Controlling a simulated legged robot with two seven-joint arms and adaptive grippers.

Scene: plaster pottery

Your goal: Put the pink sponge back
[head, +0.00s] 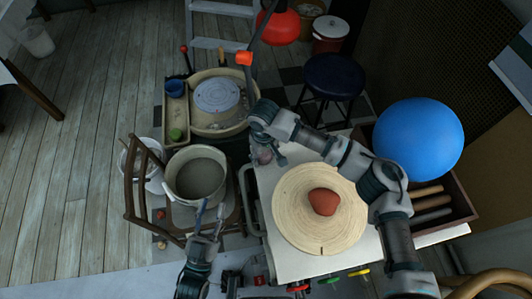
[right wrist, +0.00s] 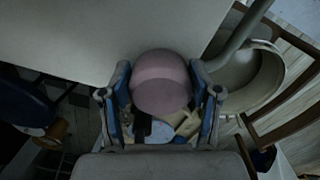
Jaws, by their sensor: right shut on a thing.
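The pink sponge (right wrist: 161,82) is a rounded, dull pink block between the two blue-padded fingers of my right gripper (right wrist: 163,95) in the right wrist view. The fingers press on its two sides. In the head view my right gripper (head: 268,157) hangs at the left far corner of the white table, and the sponge (head: 263,156) shows small and partly covered by it. My left gripper (head: 207,240) is at the bottom, near the chair with the bucket. Its fingers look apart, with nothing seen between them.
A round wooden board (head: 291,232) with a red clay lump (head: 323,202) lies on the white table (head: 270,180). A grey bucket (head: 196,180) stands on a chair (head: 142,200). Beyond is a pottery wheel (head: 217,95) with a green thing (head: 176,134) beside it. A blue ball (head: 418,138) is at right.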

